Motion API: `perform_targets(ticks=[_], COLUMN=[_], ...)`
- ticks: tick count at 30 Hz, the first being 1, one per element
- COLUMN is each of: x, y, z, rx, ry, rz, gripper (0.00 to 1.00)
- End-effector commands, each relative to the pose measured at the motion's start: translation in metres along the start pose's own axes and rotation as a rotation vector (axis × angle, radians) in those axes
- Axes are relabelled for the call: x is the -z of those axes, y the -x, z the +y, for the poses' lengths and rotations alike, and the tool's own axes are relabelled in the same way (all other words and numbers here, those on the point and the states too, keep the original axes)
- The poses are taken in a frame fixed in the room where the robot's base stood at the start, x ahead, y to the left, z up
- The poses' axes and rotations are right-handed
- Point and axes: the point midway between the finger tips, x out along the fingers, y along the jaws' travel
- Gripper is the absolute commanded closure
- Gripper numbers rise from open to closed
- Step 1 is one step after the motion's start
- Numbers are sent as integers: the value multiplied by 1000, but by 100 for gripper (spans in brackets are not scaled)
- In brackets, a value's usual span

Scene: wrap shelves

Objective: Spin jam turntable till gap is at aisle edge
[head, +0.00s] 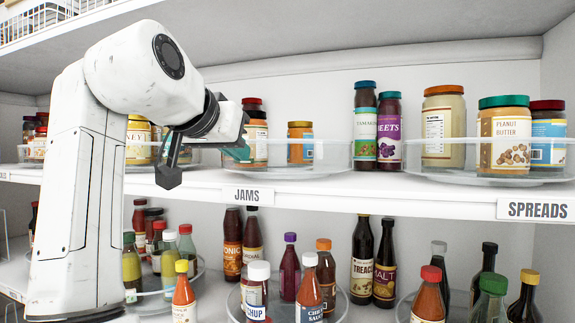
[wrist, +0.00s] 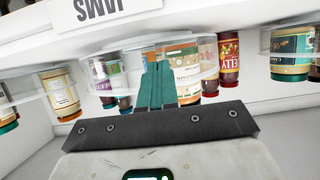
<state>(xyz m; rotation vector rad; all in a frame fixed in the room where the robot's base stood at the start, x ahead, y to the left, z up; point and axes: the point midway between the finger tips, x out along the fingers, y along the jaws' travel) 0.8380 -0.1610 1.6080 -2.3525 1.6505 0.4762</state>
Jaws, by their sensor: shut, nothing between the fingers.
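The jam turntable (head: 330,158) is a clear, low-walled round tray on the upper shelf, above the JAMS label (head: 248,195). A red-lidded jar (head: 256,128) and a small orange-lidded jar (head: 300,143) stand on it. Bare floor shows near its front right, but my gripper hides part of its left side. My gripper (head: 239,152) is shut and empty, its teal fingertips at the tray's front left, overlapping the rim in view. I cannot tell whether they touch it. The wrist view is upside down: the shut fingers (wrist: 157,75) overlap the tray rim (wrist: 105,65) and a jar (wrist: 184,70).
The SPREADS turntable (head: 420,157) stands to the right with several jars. Another turntable with jars is at the left, partly behind my arm. Bottles crowd the lower shelf; the upper shelf board is close overhead.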

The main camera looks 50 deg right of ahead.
Motion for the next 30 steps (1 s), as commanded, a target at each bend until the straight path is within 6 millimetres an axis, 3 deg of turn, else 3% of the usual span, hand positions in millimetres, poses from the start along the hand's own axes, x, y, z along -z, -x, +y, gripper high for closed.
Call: perform_targets(ticks=[18, 30], x=[4, 5], y=[-10, -12], z=[-20, -20], rx=[0, -2], ry=[1, -2], rz=[0, 0], gripper=[100, 100])
